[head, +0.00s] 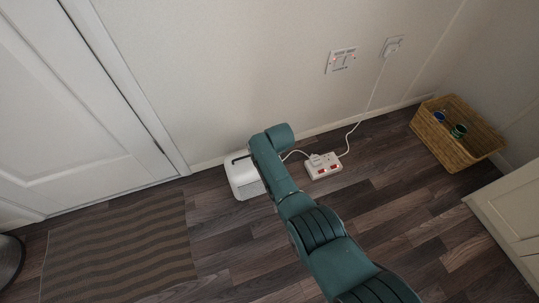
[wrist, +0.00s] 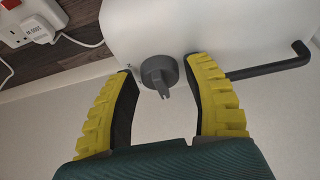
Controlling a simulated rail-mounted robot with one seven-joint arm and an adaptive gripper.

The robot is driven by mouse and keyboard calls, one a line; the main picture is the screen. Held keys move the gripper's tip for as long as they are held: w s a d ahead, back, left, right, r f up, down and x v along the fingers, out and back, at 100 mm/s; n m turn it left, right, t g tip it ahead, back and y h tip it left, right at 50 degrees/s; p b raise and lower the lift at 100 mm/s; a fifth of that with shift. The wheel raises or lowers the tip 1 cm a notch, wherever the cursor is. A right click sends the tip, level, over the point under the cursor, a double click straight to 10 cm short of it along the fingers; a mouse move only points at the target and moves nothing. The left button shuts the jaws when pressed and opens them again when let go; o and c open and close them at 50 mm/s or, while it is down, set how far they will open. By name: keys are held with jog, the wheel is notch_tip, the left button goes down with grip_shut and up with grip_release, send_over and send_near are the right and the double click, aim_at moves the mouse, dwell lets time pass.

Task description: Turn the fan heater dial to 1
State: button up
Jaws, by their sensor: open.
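The fan heater (head: 243,177) is a white box on the floor against the wall in the head view, partly hidden by my arm. In the wrist view its white top (wrist: 215,25) fills the upper middle, with a dark handle bar (wrist: 272,68) at the right. The grey dial (wrist: 160,74) has a narrow pointer that points down in the picture. My gripper (wrist: 160,76) is open, with one yellow and black finger on each side of the dial. I cannot tell whether the fingers touch it. The gripper's fingers are hidden in the head view.
A white power strip (head: 323,165) with plugs and a red switch lies right of the heater. Its cable rises to a wall socket (head: 392,46). A wicker basket (head: 457,133) stands further right. A striped mat (head: 120,250) lies at the left, by a door (head: 75,100).

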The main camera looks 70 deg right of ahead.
grip_shut()
jog(key=shift+a, duration=0.1)
jog(key=m, duration=0.2)
jog(key=m+g+h, duration=0.1)
jog(key=m, duration=0.1)
jog(key=shift+f+m+g, duration=0.1)
jog(key=shift+m+g, duration=0.2)
jog(key=shift+m, duration=0.1)
jog(key=shift+a, duration=0.1)
grip_release()
